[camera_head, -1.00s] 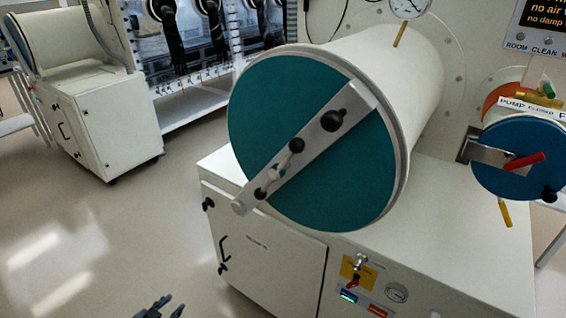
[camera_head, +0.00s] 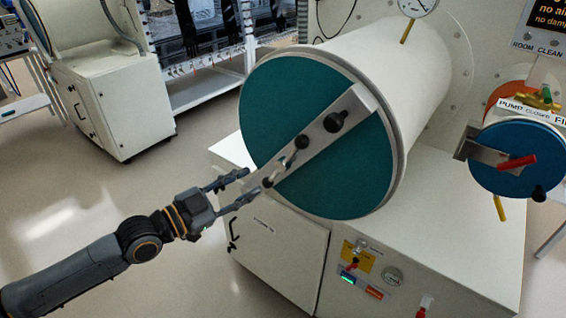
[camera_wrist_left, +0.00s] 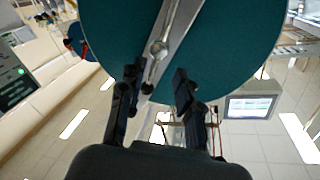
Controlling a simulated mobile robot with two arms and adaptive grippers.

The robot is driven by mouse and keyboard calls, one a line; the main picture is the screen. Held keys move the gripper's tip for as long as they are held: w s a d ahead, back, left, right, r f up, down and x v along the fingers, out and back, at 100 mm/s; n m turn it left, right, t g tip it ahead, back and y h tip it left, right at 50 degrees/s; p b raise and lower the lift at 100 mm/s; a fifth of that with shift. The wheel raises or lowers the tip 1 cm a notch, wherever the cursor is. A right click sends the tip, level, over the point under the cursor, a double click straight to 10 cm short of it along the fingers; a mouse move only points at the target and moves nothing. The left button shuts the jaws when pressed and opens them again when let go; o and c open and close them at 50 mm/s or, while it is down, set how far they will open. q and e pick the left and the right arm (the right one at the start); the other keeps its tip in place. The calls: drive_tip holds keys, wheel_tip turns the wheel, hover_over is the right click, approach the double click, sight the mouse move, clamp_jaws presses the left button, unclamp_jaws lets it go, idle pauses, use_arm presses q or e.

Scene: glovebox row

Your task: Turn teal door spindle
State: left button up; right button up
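The round teal door (camera_head: 285,95) closes the end of the large white cylinder. It also fills the top of the left wrist view (camera_wrist_left: 230,35). A pale metal bar (camera_head: 352,105) crosses it diagonally, with a black knob (camera_head: 334,122) near its upper part. A small silver handle with dark ends (camera_head: 287,162) lies along the lower part of the bar. My left gripper (camera_head: 252,182) is open at the bar's lower left end, which its fingers partly hide. In the left wrist view, the silver handle (camera_wrist_left: 160,48) points between the open fingers (camera_wrist_left: 159,76); I see no grip on it.
A smaller blue door (camera_head: 510,140) with a red handle (camera_head: 522,161) is at the right. The white cabinet (camera_head: 460,200) under the cylinder carries a small control panel (camera_head: 366,270). Another white cabinet (camera_head: 125,105) stands at the back left. Open floor (camera_head: 70,215) lies at the left.

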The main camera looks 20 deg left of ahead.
sight(280, 167)
use_arm(q)
drive_tip(key=p+x, duration=0.3)
drive_tip(key=x, duration=0.8)
clamp_jaws()
